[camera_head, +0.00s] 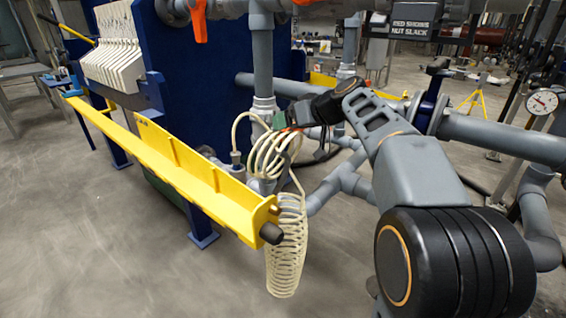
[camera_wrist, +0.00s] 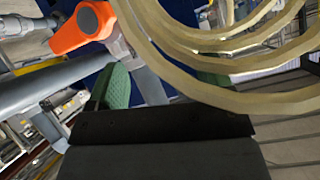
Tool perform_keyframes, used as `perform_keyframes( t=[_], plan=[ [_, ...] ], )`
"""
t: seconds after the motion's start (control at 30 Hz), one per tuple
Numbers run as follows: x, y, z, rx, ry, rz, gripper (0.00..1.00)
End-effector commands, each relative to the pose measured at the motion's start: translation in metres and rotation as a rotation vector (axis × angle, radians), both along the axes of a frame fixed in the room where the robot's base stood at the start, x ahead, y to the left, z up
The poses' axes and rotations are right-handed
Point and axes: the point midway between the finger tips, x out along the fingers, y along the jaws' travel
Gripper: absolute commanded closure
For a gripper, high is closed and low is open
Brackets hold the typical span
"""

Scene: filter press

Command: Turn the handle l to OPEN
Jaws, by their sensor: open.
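An orange handle (camera_wrist: 82,27) shows at the upper left of the wrist view, on a grey pipe fitting. It lies beyond and to the left of my gripper (camera_wrist: 160,83), whose green-padded fingers are apart. I see no object held between them. In the head view my gripper (camera_head: 283,122) is among the grey pipes beside the coiled hose, and a small orange patch shows near it. Another orange handle (camera_head: 198,20) hangs higher up by the blue press plate. I cannot tell which handle is l, and no OPEN mark is legible.
A cream coiled hose (camera_head: 287,245) hangs close to my gripper; its loops (camera_wrist: 225,60) cover much of the wrist view. A yellow rail (camera_head: 165,165) runs along the press front. Grey pipes (camera_head: 262,60) surround the gripper. The floor (camera_head: 110,240) at front left is clear.

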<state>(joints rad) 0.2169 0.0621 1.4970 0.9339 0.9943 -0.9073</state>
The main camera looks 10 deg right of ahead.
Motion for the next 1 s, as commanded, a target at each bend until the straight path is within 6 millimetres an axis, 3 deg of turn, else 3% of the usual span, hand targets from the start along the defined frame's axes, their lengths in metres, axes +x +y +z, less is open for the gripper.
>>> perform_keyframes(
  t=[0.03, 0.3, 0.53, 0.73, 1.0],
  plan=[
    [0.016, -0.008, -0.029, 0.014, -0.061, 0.012, 0.25],
    [0.069, -0.041, -0.045, 0.051, -0.401, 0.083, 0.25],
    [0.085, -0.06, -0.049, 0.054, -0.569, 0.104, 0.25],
    [0.09, -0.067, -0.046, 0.097, -0.578, 0.093, 0.25],
    [0.1, -0.08, -0.041, 0.337, -0.389, 0.013, 0.25]
  ],
)
